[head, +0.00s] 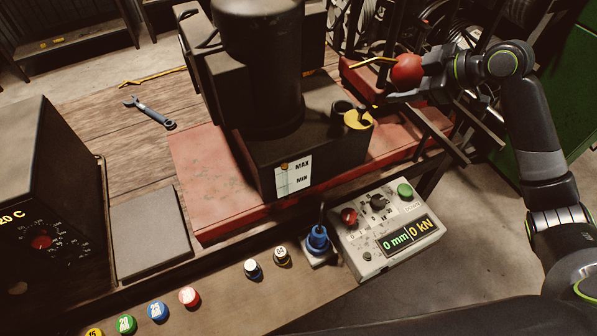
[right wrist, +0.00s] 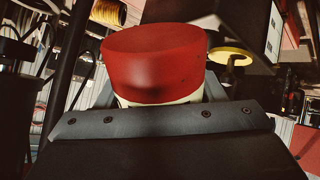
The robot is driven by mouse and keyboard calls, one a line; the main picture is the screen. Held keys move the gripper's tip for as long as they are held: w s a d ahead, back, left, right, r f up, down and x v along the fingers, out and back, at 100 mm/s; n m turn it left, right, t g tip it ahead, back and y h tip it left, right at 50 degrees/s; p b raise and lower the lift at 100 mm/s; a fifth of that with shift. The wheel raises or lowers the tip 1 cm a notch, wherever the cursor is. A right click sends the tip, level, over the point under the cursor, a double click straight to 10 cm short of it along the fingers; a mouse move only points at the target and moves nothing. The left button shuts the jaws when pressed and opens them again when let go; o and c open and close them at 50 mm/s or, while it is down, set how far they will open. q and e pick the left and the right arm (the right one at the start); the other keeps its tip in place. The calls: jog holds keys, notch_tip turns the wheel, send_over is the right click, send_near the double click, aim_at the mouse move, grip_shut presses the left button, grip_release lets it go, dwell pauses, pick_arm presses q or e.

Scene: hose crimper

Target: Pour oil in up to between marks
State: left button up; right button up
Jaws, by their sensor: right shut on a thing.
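The red oil can (head: 407,70) with a thin brass spout (head: 376,61) is held by my right gripper (head: 408,92), at the right of the black pump unit (head: 262,130). The spout points left, above and behind the filler opening (head: 365,114) beside a yellow cap (head: 356,121). In the right wrist view the red can (right wrist: 155,62) fills the middle, with the yellow cap (right wrist: 232,54) beyond it. The white level gauge (head: 293,178) with MAX and MIN marks is on the unit's front; its oil level is too small to read. My left gripper is out of view.
A grey control box (head: 388,232) reading 0 mm and 0 kN stands in front of the red base (head: 205,185). A wrench (head: 150,112) lies on the wooden bench. Several coloured numbered caps (head: 190,296) line the front edge. A dark oven-like box (head: 45,200) stands left.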

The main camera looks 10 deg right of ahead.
jog(key=shift+n+h+b, duration=0.4)
jog(key=shift+h+b, duration=0.3)
jog(key=shift+b, duration=0.25)
jog(key=shift+r+g+h+b, duration=0.1)
jog(key=shift+g+h+b, duration=0.2)
jog(key=shift+h, duration=0.2)
jog(key=shift+d+r, duration=0.1)
dwell(1.5)
